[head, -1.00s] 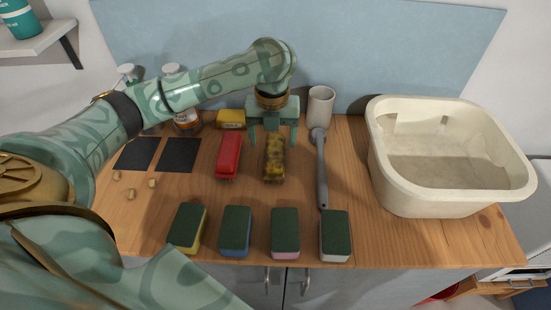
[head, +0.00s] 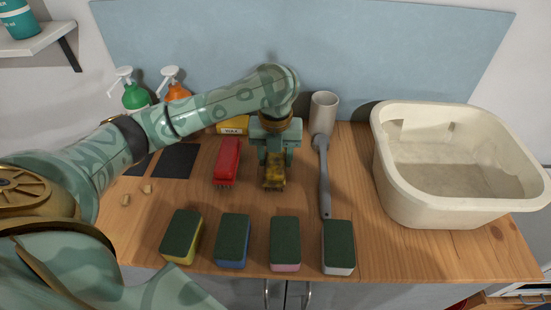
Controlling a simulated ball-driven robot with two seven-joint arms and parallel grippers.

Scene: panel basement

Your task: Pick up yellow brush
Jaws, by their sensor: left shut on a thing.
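The yellow brush (head: 274,182), with dark stains, lies on the wooden counter in the head view, just right of the red brush. My left gripper (head: 274,160) points down over the brush's far part and is shut on it. The gripper hides that far part; the near end shows. I cannot tell any gap between the brush and the counter. My right gripper is not in view.
The red brush (head: 227,161) stands close on the left and a grey long-handled brush (head: 324,175) on the right. Several sponges (head: 285,240) line the front. A cream basin (head: 392,185) fills the right side. Pump bottles (head: 134,95) stand at the back left.

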